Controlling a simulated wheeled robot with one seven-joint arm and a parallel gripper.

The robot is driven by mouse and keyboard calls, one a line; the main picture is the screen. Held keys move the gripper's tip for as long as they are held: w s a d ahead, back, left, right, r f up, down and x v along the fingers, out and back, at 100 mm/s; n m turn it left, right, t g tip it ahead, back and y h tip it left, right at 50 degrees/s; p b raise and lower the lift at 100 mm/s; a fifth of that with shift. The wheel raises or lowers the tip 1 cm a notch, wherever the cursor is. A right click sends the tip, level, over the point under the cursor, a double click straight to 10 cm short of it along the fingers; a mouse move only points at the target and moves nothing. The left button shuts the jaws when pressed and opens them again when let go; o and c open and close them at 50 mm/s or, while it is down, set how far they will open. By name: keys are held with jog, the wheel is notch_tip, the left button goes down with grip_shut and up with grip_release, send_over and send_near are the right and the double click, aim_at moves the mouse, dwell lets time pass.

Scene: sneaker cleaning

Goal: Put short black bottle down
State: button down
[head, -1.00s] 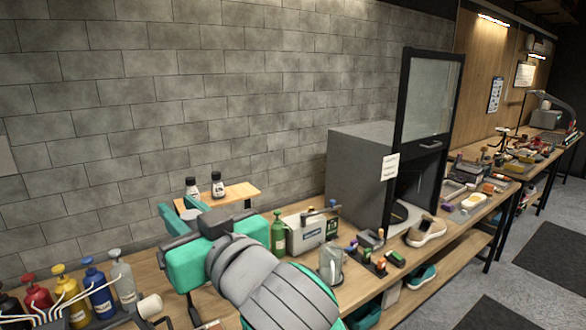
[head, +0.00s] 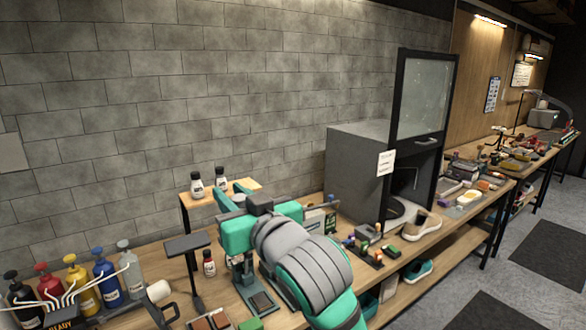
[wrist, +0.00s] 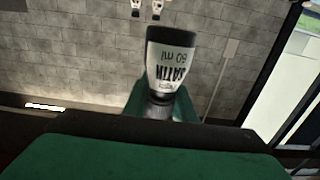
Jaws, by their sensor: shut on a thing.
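My gripper (head: 233,193) is at the small raised wooden shelf (head: 193,201), at its right part in the head view. It is shut on a short bottle with a white label and black ends, the short black bottle (wrist: 173,62), clear in the wrist view. Its label reads "SATIN 60 ml" and appears upside down in that view. In the head view my gripper hides most or all of it. I cannot tell whether it touches the shelf.
Two similar bottles (head: 196,186) (head: 221,181) stand on the shelf. Pump bottles (head: 104,278), a small black-capped bottle (head: 208,263) and a dark stand (head: 187,243) are on the bench below. A grey cabinet (head: 350,180) stands to the right.

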jog(key=w+d+f+m+t+h, duration=0.2)
jog(key=w+d+f+m+h, duration=0.15)
jog(key=w+d+f, duration=0.55)
jog(key=w+d+f+m+h, duration=0.1)
jog(key=d+f+m+h, duration=0.15)
jog(key=f, duration=0.95)
jog(key=w+d+f+m+h, duration=0.1)
jog(key=d+f+h, duration=0.2)
jog(key=f, duration=1)
jog(key=s+a+f, duration=0.1)
jog(key=s+f, duration=0.6)
jog(key=f, duration=0.6)
jog(key=s+a+f, duration=0.1)
jog(key=s+f, duration=0.6)
jog(key=f, duration=0.6)
jog(key=s+a+f+t+h, duration=0.1)
jog(key=s+f, duration=0.7)
jog(key=f, duration=0.5)
jog(key=shift+w+d, duration=0.1)
